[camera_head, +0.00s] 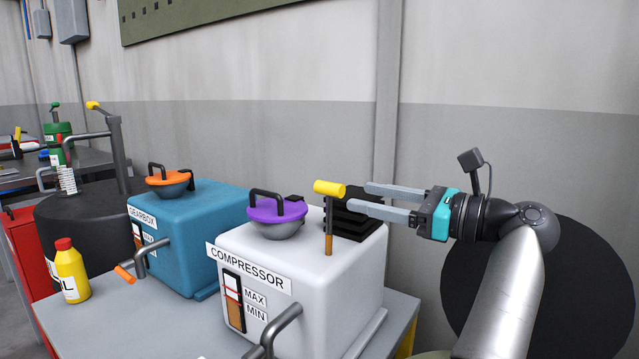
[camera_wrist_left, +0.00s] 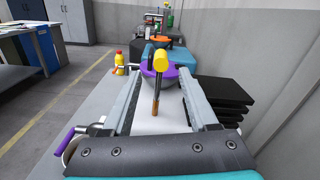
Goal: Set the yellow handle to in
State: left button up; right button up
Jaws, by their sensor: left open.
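The yellow handle (camera_head: 329,188) tops an upright rod (camera_head: 328,240) on the white compressor (camera_head: 300,270). The rod is grey above and brown at its lower end, and a good length of it shows above the compressor's top. My left gripper (camera_head: 358,197) is open, just right of the handle at about its height, fingers pointing left towards it. In the left wrist view the handle (camera_wrist_left: 160,62) appears ahead, between the lines of the two open fingers. The fingers look apart from it. My right gripper is not in view.
A purple-lidded filler cap (camera_head: 277,209) sits left of the rod, and black fins (camera_head: 352,220) stand behind it. A blue gearbox (camera_head: 185,235) with an orange cap and a yellow bottle (camera_head: 70,270) stand further left. The wall is close behind.

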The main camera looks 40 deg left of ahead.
aim_at(312, 185)
pick_arm(q)
jog(key=a+p, duration=0.1)
jog(key=a, duration=0.5)
jog(key=s+a+p, duration=0.1)
jog(key=a, duration=0.2)
jog(key=shift+r+p, duration=0.1)
jog(key=shift+p, duration=0.2)
jog(key=shift+a, duration=0.95)
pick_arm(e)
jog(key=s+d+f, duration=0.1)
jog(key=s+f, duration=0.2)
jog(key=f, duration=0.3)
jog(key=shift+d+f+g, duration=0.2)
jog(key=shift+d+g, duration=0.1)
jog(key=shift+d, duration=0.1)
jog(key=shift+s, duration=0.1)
pick_arm(q)
grip_shut()
